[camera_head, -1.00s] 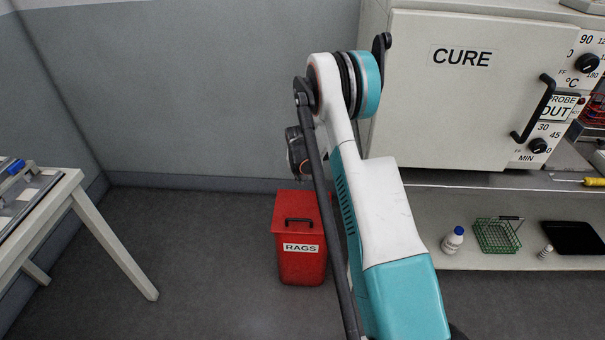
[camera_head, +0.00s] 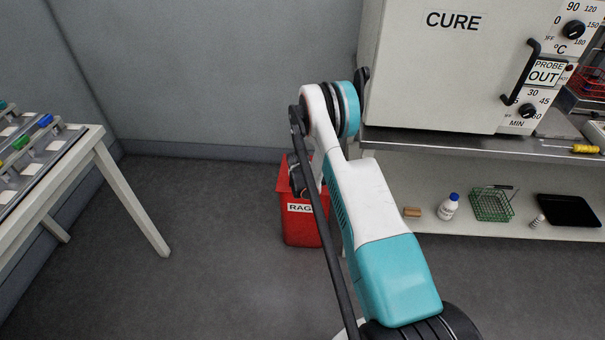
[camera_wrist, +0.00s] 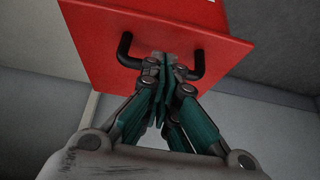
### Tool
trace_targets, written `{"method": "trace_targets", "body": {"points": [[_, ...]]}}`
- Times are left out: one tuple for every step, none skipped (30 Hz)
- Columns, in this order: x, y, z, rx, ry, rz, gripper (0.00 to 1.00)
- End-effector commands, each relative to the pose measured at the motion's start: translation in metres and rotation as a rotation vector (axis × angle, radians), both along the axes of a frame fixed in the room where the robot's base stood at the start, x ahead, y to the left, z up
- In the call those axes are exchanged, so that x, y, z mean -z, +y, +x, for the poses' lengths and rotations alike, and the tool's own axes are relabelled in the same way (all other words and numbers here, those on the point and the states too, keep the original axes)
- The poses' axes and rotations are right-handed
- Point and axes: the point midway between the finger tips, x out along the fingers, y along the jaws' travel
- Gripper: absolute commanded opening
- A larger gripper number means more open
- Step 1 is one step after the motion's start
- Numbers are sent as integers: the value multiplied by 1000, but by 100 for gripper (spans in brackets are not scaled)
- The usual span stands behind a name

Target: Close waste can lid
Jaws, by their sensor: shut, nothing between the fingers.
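The red waste can (camera_head: 303,232) with its RAGS label stands on the floor near the middle of the head view, partly behind my arm. Its red lid (camera_head: 290,165) is above the label, mostly hidden by my arm; I cannot tell its exact angle. In the wrist view the red lid (camera_wrist: 95,50) fills the upper part, with a black handle (camera_wrist: 126,52) on it. My gripper (camera_wrist: 168,62) is shut and empty, its fingertips in front of the middle of the handle. That part is hidden, and contact is unclear.
A large CURE oven (camera_head: 440,75) stands on a bench at the right. A white bottle (camera_head: 449,206), a green basket (camera_head: 492,204) and a black tray (camera_head: 570,211) are on the shelf below. A white table (camera_head: 120,185) stands at the left. Floor between table and can is clear.

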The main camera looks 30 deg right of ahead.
Motion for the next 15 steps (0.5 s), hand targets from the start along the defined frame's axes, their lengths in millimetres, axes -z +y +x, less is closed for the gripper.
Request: {"method": "trace_targets", "body": {"points": [[3, 0, 0, 0, 0, 0, 0], [4, 0, -1, 0, 0, 0, 0], [6, 1, -1, 0, 0, 0, 0], [7, 1, -1, 0, 0, 0, 0], [8, 1, -1, 0, 0, 0, 0], [8, 1, -1, 0, 0, 0, 0], [9, 1, -1, 0, 0, 0, 0], [9, 1, -1, 0, 0, 0, 0], [9, 1, -1, 0, 0, 0, 0], [9, 1, -1, 0, 0, 0, 0], [9, 1, -1, 0, 0, 0, 0], [9, 1, -1, 0, 0, 0, 0], [9, 1, -1, 0, 0, 0, 0], [9, 1, -1, 0, 1, 1, 0], [9, 1, -1, 0, 1, 1, 0]]}}
